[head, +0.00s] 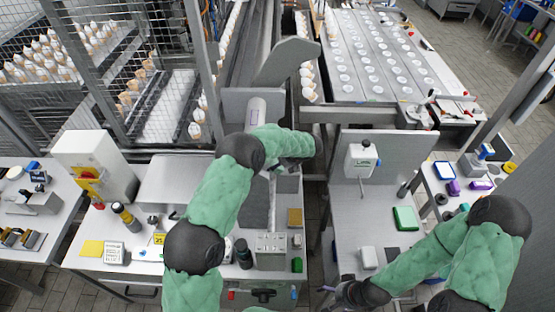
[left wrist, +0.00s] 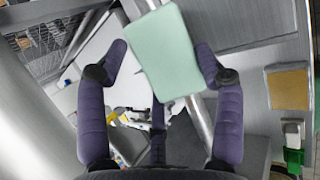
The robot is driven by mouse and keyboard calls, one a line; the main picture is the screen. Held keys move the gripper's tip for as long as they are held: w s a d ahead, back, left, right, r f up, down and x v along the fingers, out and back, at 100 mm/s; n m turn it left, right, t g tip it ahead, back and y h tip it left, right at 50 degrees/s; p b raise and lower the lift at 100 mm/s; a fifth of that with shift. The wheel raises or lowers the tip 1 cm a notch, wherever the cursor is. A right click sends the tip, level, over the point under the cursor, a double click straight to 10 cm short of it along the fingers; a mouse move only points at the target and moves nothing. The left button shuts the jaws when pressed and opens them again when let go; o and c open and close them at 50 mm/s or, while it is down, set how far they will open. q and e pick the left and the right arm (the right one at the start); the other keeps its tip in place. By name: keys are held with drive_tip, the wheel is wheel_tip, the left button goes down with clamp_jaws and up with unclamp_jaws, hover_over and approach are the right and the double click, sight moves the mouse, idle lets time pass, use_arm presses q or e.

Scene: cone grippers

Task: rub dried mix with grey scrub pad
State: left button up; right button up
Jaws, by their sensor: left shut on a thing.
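A pale grey-green pad (left wrist: 166,52) is in the left wrist view, between the fingertips of my left gripper (left wrist: 160,62). It is the only pad seen at the gripper, and the gripper is shut on it. In the head view my left gripper (head: 288,165) is over the far part of the middle workbench, mostly hidden behind its own arm, and the pad is not clear there. My right gripper (head: 342,292) is low at the bottom edge, beside the right bench; its finger opening cannot be made out. I cannot pick out any dried mix.
A tan pad (head: 295,217) lies on the middle bench, near a grey metal box (head: 271,250). A pale cylinder (head: 256,113) stands behind my left arm. A green tray (head: 405,218) and a white dispenser (head: 361,160) are on the right bench. A gap separates the benches.

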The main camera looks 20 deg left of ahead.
use_arm(q)
drive_tip(key=shift+s+d+f+p, duration=0.15)
drive_tip(key=shift+s+d, duration=0.1)
drive_tip(key=shift+s, duration=0.75)
drive_tip(key=shift+s+d+r+p, duration=0.15)
drive_tip(key=shift+s+d, duration=0.15)
drive_tip(key=shift+s, duration=0.7)
drive_tip(key=shift+s+d+f+p, duration=0.15)
drive_tip(key=shift+s+d, duration=0.1)
drive_tip(key=shift+s, duration=0.75)
drive_tip(key=shift+s+d+p, duration=0.2)
drive_tip(key=shift+s+d, duration=0.05)
drive_tip(key=shift+s, duration=0.6)
drive_tip(key=shift+s+d+p, duration=0.15)
drive_tip(key=shift+s+d, duration=0.1)
drive_tip(key=shift+s, duration=0.55)
wheel_tip(320, 180, up, 6)
drive_tip(key=w+d+p, duration=0.1)
drive_tip(key=d+p, duration=0.2)
drive_tip(key=p, duration=0.1)
drive_tip(key=shift+f, duration=0.25)
drive_tip(key=shift+r, duration=0.1)
drive_tip(key=shift+w+d+r+p, duration=0.1)
drive_tip(key=shift+d+r+p, duration=0.25)
drive_tip(key=shift+r+p, duration=0.25)
drive_tip(key=shift+w+d+r+p, duration=0.1)
drive_tip(key=shift+d+r+p, duration=0.2)
drive_tip(key=shift+r+p, duration=0.25)
drive_tip(key=shift+r, duration=0.1)
